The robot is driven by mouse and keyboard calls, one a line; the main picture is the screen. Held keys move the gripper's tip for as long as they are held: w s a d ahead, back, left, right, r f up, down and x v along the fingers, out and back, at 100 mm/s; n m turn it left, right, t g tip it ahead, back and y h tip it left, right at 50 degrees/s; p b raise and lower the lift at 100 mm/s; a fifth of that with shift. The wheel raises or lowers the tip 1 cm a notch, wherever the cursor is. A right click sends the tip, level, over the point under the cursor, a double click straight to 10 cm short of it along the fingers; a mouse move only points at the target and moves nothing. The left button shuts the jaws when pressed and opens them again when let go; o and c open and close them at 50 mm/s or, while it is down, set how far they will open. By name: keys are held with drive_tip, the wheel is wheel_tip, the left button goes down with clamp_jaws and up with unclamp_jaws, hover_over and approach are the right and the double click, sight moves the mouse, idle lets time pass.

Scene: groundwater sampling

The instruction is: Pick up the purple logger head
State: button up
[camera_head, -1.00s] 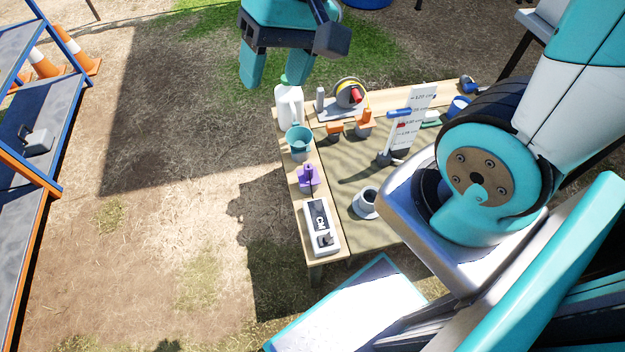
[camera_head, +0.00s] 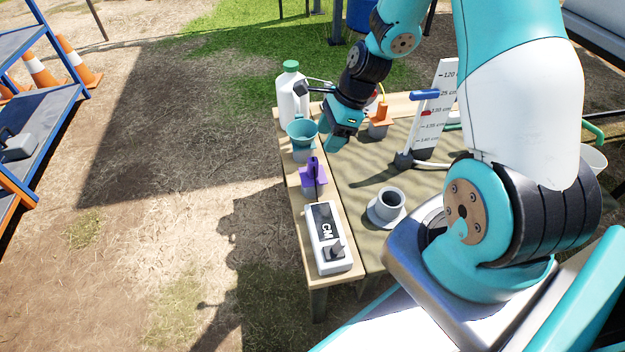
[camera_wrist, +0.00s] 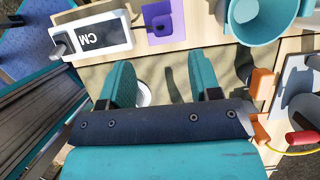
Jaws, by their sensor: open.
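The purple logger head (camera_head: 313,176) stands on the wooden left edge of the table, between the teal funnel cup and the white CM box. It also shows in the wrist view (camera_wrist: 163,21) at the top, beyond my fingers and roughly between them. My gripper (camera_head: 332,135) is over the table, up and to the right of the logger head and apart from it. In the wrist view its two teal fingers (camera_wrist: 156,80) are spread with nothing between them.
The teal cup (camera_head: 302,131) and a white bottle (camera_head: 292,95) stand behind the logger head. The white CM box (camera_head: 327,238) lies in front. A grey cup (camera_head: 387,206), a scale board (camera_head: 437,110) and orange-handled items (camera_head: 380,118) stand to the right. Bare mat lies between.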

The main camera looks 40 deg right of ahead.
sight(314, 159)
drive_tip(key=b+x, duration=0.2)
drive_tip(key=x, duration=0.3)
drive_tip(key=b+x, duration=0.2)
drive_tip(key=x, duration=0.4)
drive_tip(key=shift+w, duration=0.2)
drive_tip(key=shift+r, duration=0.1)
drive_tip(key=c, duration=1)
